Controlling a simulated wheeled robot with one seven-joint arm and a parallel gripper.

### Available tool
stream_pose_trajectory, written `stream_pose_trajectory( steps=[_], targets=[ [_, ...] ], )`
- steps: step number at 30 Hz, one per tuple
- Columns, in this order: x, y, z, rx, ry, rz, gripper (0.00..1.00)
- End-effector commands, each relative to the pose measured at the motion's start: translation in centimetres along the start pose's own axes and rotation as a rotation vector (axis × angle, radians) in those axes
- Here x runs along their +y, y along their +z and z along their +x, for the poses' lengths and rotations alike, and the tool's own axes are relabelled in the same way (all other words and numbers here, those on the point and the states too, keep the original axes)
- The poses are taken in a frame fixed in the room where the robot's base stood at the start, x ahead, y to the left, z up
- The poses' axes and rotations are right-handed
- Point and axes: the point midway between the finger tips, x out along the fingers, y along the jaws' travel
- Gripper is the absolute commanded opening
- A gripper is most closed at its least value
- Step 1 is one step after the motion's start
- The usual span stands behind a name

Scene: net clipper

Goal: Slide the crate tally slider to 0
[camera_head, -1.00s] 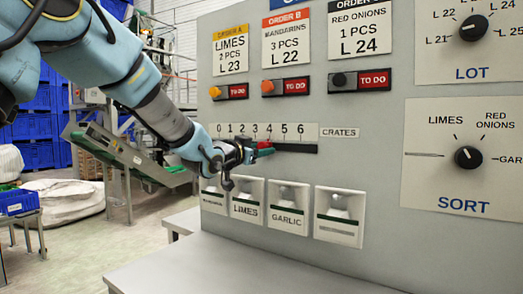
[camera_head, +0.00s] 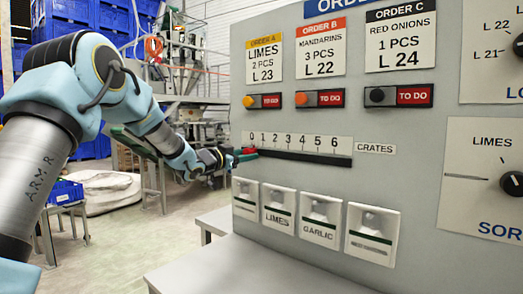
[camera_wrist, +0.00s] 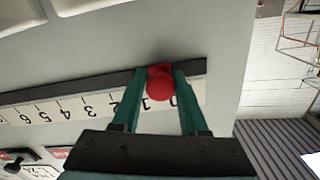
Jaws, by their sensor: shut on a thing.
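The crate tally slider is a red knob (camera_head: 249,151) at the left end of a dark slot (camera_head: 305,156) under a white number scale (camera_head: 300,143) marked 0 to 6. In the wrist view the red knob (camera_wrist: 160,83) sits between the green fingers of my gripper (camera_wrist: 161,78), which is shut on it. The knob is near the 0 mark, with the 1 beside it; the fingers partly cover the scale there, so its exact alignment is hard to tell. In the head view my gripper (camera_head: 240,155) reaches the panel from the left.
The grey panel (camera_head: 410,150) also holds order cards with TO DO buttons (camera_head: 319,98) above the scale and several labelled switches (camera_head: 320,219) below it. Dials (camera_head: 511,184) are at the right. A pale ledge (camera_head: 250,275) stands in front.

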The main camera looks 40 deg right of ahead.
Motion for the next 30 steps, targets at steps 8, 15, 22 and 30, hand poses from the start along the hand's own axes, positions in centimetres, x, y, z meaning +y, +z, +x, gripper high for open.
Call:
stream_pose_trajectory(
  steps=[8, 15, 22, 30],
  targets=[
    [-2.0, 0.4, 0.0, 0.001, -0.002, 0.003, 0.0],
    [-2.2, 0.4, -0.1, 0.001, -0.006, 0.003, 0.0],
    [-2.2, 0.5, -0.1, 0.0, -0.006, 0.003, 0.61],
    [-2.0, 0.5, 0.0, 0.001, -0.002, 0.001, 0.71]
  ],
)
